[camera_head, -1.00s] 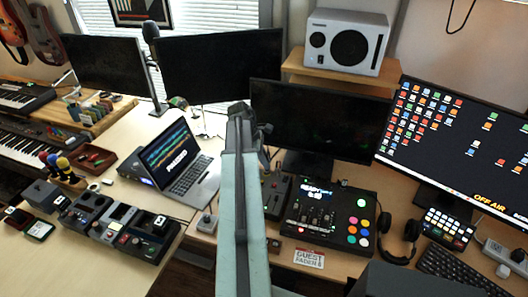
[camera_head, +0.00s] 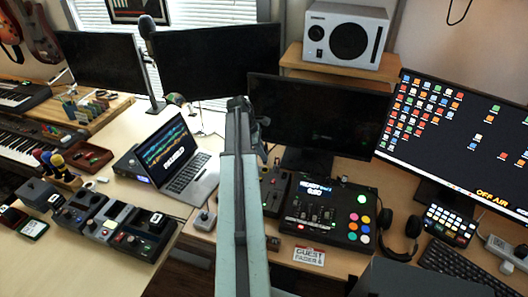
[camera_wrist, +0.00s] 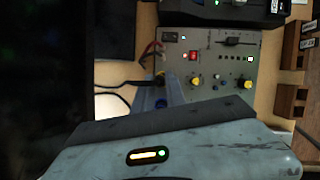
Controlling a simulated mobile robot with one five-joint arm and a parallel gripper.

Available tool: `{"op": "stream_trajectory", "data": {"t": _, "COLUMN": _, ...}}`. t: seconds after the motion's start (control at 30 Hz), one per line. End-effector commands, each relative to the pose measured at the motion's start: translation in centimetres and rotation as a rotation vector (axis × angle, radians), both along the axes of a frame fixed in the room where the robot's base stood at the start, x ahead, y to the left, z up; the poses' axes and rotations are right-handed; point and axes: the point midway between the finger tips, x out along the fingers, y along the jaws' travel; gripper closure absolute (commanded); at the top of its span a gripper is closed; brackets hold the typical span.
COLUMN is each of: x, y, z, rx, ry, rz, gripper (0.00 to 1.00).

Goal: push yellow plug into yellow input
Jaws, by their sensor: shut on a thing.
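In the wrist view my gripper (camera_wrist: 163,97) reaches in from the bottom, its fingers closed around a small dark plug (camera_wrist: 158,80) with a little yellow showing. Dark cables lead from it to the left. The plug is beside the left edge of a grey panel (camera_wrist: 215,62). A yellow ring (camera_wrist: 196,81), which may be the yellow input, and a yellow knob (camera_wrist: 247,84) sit on the panel's lower part. I cannot tell whether the plug touches the panel. In the head view my gripper (camera_head: 240,105) is in front of the dark middle monitor, and the plug is too small to make out.
The panel has a red switch (camera_wrist: 193,56), small lights and a slider. Dark equipment (camera_wrist: 240,12) borders it above, and wooden blocks (camera_wrist: 290,100) stand to the right. The head view shows a laptop (camera_head: 178,160), a mixer (camera_head: 330,212) and monitors around my arm.

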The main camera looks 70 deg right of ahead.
Motion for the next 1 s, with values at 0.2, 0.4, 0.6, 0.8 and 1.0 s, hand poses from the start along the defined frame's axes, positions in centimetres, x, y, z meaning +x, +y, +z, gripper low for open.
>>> {"op": "stream_trajectory", "data": {"t": 0.2, "x": 0.0, "y": 0.0, "z": -2.7, "rx": 0.0, "ry": 0.0, "rz": 0.0, "gripper": 1.0}}
{"op": "stream_trajectory", "data": {"t": 0.4, "x": 0.1, "y": 0.0, "z": -3.4, "rx": -0.001, "ry": 0.0, "rz": 0.001, "gripper": 1.0}}
{"op": "stream_trajectory", "data": {"t": 0.6, "x": 0.1, "y": 0.0, "z": -3.3, "rx": -0.001, "ry": 0.0, "rz": 0.001, "gripper": 1.0}}
{"op": "stream_trajectory", "data": {"t": 0.8, "x": 0.1, "y": 0.0, "z": -3.3, "rx": -0.001, "ry": 0.0, "rz": 0.001, "gripper": 1.0}}
{"op": "stream_trajectory", "data": {"t": 1.0, "x": 0.1, "y": 0.1, "z": -3.3, "rx": 0.0, "ry": 0.0, "rz": 0.002, "gripper": 1.0}}
